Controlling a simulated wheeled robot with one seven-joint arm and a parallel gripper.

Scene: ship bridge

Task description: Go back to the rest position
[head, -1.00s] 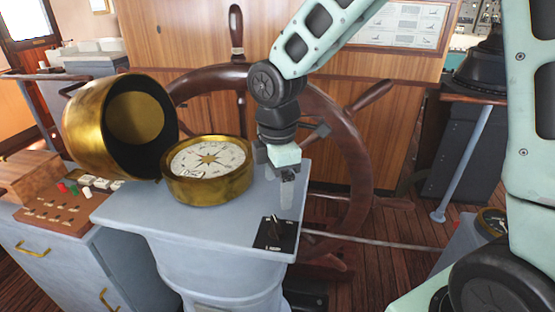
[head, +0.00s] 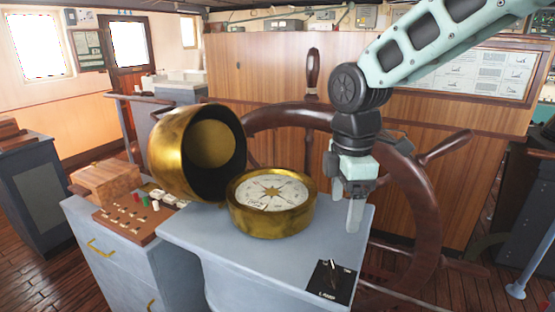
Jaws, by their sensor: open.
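My gripper (head: 345,208) hangs from my arm above the right part of the grey pedestal top, pointing down. It is open and nothing shows between its fingers. It is to the right of the brass compass (head: 270,225), apart from it. The compass has a white face with a star. Its brass hood (head: 172,155) is tipped open on the left side. A small black switch plate (head: 331,282) sits on the pedestal's front right corner, below and in front of my gripper.
The wooden ship's wheel (head: 427,215) stands right behind my gripper, with spokes sticking out. A control box (head: 140,225) with buttons is left of the pedestal (head: 215,245). Wooden panelling (head: 260,75) closes off the back. Open floor (head: 60,280) shows at the lower left.

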